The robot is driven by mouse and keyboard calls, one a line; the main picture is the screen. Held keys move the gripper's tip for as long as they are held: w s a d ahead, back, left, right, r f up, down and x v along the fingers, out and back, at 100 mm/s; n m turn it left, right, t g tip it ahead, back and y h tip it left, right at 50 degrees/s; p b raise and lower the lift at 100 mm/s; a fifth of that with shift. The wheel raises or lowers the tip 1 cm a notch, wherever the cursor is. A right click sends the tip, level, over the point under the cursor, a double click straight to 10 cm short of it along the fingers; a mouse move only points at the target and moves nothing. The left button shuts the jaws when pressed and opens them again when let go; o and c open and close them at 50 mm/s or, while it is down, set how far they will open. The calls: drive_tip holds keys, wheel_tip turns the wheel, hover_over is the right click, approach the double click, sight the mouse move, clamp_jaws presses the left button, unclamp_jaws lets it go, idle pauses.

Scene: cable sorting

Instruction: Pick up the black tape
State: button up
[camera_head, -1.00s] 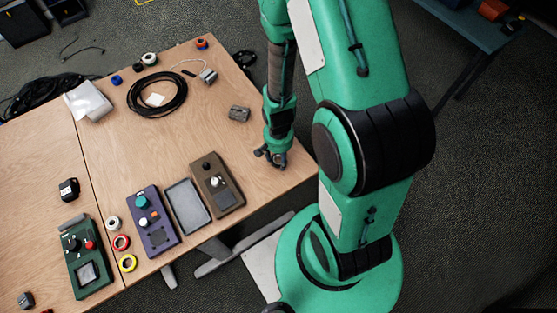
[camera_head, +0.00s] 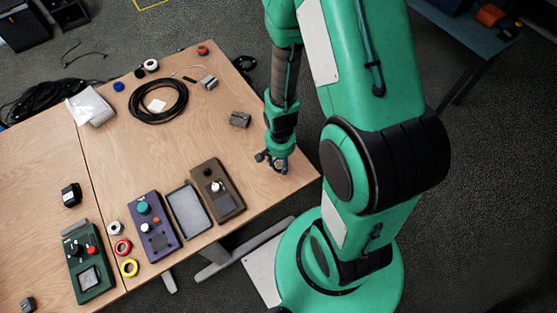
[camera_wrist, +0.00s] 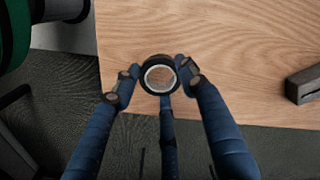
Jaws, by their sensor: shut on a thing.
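The black tape (camera_wrist: 160,86) is a small ring with a pale inner core, seen in the wrist view at the near edge of the wooden table. My gripper (camera_wrist: 158,78) has its blue fingers on both sides of the tape and is shut on it. I cannot tell if the tape touches the tabletop. In the head view my gripper (camera_head: 273,163) points down at the table's right corner, and the tape is too small there to make out clearly.
The wooden table (camera_head: 240,165) holds a brown control box (camera_head: 227,200), a grey tray (camera_head: 188,210), a coiled black cable (camera_head: 135,108) and a grey block (camera_head: 240,119). Several coloured tape rolls lie around, including a red one (camera_head: 123,247). The table's middle is clear.

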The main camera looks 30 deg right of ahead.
drive_tip(key=s+a+r+p, duration=0.1)
drive_tip(key=s+a, duration=0.1)
drive_tip(key=s, duration=1.2)
drive_tip(key=shift+a+r, duration=0.15)
drive_tip(key=shift+a, duration=0.2)
